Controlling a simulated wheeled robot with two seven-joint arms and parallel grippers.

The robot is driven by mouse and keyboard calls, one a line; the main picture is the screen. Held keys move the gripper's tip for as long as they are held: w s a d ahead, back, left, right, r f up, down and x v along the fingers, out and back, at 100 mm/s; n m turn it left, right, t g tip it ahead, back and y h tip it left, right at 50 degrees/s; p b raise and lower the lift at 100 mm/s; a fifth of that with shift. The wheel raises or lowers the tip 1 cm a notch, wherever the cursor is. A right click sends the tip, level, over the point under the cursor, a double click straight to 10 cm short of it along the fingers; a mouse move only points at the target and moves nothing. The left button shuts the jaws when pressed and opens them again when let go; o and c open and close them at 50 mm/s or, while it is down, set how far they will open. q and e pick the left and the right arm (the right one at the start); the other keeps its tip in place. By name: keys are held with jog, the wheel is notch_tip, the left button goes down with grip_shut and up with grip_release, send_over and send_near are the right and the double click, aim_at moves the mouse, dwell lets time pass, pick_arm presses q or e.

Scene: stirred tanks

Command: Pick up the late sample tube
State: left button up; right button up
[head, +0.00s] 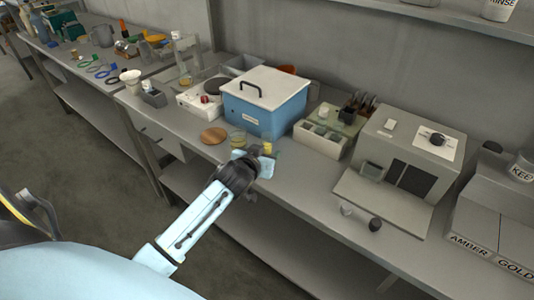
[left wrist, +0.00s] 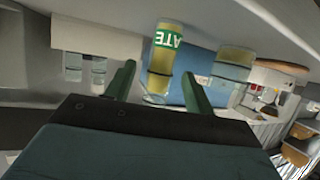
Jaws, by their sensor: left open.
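The late sample tube (left wrist: 161,62) shows in the left wrist view with yellowish content and a green label; only "ATE" is readable, upside down. It lies between the two green fingers of my left gripper (left wrist: 158,84), which is open, with a visible gap on each side. In the head view my left gripper (head: 264,154) is over the bench in front of the blue box. A yellow bit there, seemingly the tube (head: 268,148), shows beside the fingers, mostly hidden. My right gripper is not in view.
A clear glass with yellowish content (left wrist: 232,64) stands close beside the tube, also in the head view (head: 238,138). The blue box (head: 262,112) is just behind. A round cork mat (head: 214,135) is to the left. A grey instrument (head: 405,155) stands to the right.

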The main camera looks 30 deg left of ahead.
pick_arm(q)
jog(key=shift+x, duration=1.1)
jog(key=c, duration=1.1)
notch_tip(320, 180, up, 10)
jog(key=shift+r+p, duration=0.1)
jog(key=shift+p, duration=0.7)
